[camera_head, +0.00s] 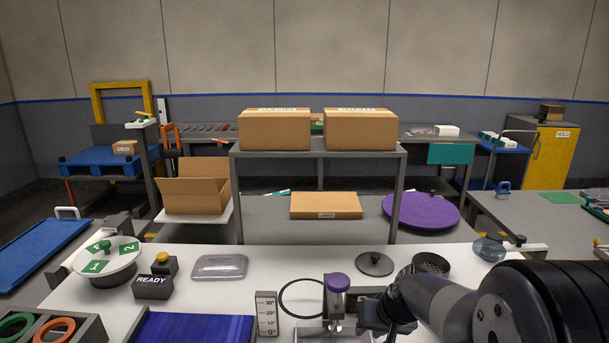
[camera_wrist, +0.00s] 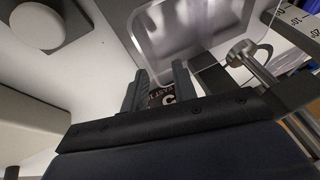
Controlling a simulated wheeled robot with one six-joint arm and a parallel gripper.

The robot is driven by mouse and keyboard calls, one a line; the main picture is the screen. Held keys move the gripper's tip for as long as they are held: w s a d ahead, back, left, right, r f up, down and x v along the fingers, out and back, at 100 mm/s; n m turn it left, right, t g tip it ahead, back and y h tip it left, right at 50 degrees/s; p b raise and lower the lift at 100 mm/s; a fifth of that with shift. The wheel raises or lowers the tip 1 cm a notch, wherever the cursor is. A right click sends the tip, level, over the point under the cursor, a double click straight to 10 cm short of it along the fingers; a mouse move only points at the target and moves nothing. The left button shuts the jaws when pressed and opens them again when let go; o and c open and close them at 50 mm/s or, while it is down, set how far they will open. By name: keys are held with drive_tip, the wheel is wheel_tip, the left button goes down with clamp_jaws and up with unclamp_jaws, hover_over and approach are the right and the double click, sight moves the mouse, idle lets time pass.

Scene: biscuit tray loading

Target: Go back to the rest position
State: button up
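My gripper (camera_head: 372,314) is low over the white worktable (camera_head: 455,259), just right of a stand with a purple knob (camera_head: 338,283). In the wrist view its two dark fingers (camera_wrist: 158,88) stand apart with a gap between them. A small dark patch with pale lettering (camera_wrist: 161,97) shows in that gap; I cannot tell how far below the fingers it lies. A clear tray (camera_wrist: 190,30) is beyond the fingertips, and a metal post with a round head (camera_wrist: 243,53) is to their right. My arm comes in from the right in the head view.
On the table are an angle gauge (camera_head: 266,313), a black ring (camera_head: 284,289), a dark lid (camera_head: 375,264), a clear tray (camera_head: 219,266), a READY block (camera_head: 153,287) and a numbered turntable (camera_head: 121,265). A shelf (camera_head: 233,190) with cartons stands behind.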

idle(0.4)
wheel_tip(320, 180, down, 3)
drive_tip(key=b, duration=0.3)
drive_tip(key=shift+r, duration=0.2)
drive_tip(key=v, duration=1)
drive_tip(key=x, duration=1)
drive_tip(key=shift+s, duration=0.1)
wheel_tip(320, 180, up, 3)
drive_tip(key=p, duration=0.3)
drive_tip(key=d+b, duration=0.1)
drive_tip(key=d, duration=0.4)
drive_tip(key=d+b, duration=0.1)
drive_tip(key=d, duration=0.3)
drive_tip(key=shift+d+f+b, duration=0.2)
drive_tip(key=shift+d+b, duration=0.15)
drive_tip(key=shift+d, duration=0.05)
wheel_tip(320, 180, up, 6)
drive_tip(key=p, duration=0.4)
